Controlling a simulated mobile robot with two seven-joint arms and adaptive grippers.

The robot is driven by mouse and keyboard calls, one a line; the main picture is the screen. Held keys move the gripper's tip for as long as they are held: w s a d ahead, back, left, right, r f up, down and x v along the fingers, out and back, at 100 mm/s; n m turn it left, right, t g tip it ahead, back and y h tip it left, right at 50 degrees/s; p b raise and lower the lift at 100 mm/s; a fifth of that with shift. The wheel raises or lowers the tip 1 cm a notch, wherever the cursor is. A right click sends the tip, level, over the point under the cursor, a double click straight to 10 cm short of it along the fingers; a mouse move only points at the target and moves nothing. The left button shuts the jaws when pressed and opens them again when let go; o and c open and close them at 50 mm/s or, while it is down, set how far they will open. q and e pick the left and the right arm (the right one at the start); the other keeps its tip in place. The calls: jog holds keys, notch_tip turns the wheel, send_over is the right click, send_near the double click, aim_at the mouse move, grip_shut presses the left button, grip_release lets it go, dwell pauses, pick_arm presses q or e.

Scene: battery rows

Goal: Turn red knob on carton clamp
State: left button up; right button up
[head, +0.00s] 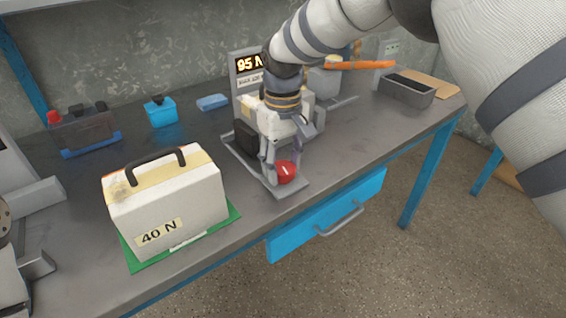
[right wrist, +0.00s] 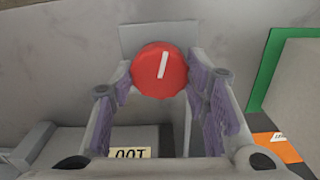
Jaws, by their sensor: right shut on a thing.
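The red knob (head: 286,171) is at the front end of the grey carton clamp (head: 291,188), near the table's front edge. A white line marks the knob's face; in the right wrist view the knob (right wrist: 160,70) shows this line almost upright, top leaning slightly right. My right gripper (head: 277,172) reaches down from above and is shut on the knob, a finger on each side. A cream carton (head: 244,105) sits in the clamp, partly hidden by my arm. A display (head: 249,63) behind it reads "95 N". My left gripper (head: 22,268) shows only partly at the left edge.
A white box (head: 180,205) with a black handle and a "40 N" label stands on a green mat (head: 139,262) to the left. Blue and dark boxes stand farther back. A grey tray (head: 406,92) is at the right. The drawer (head: 330,217) is below the knob.

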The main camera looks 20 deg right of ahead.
aim_at(283, 167)
jog(key=o, duration=1.1)
jog(key=shift+o, duration=0.2)
notch_tip(283, 167, up, 12)
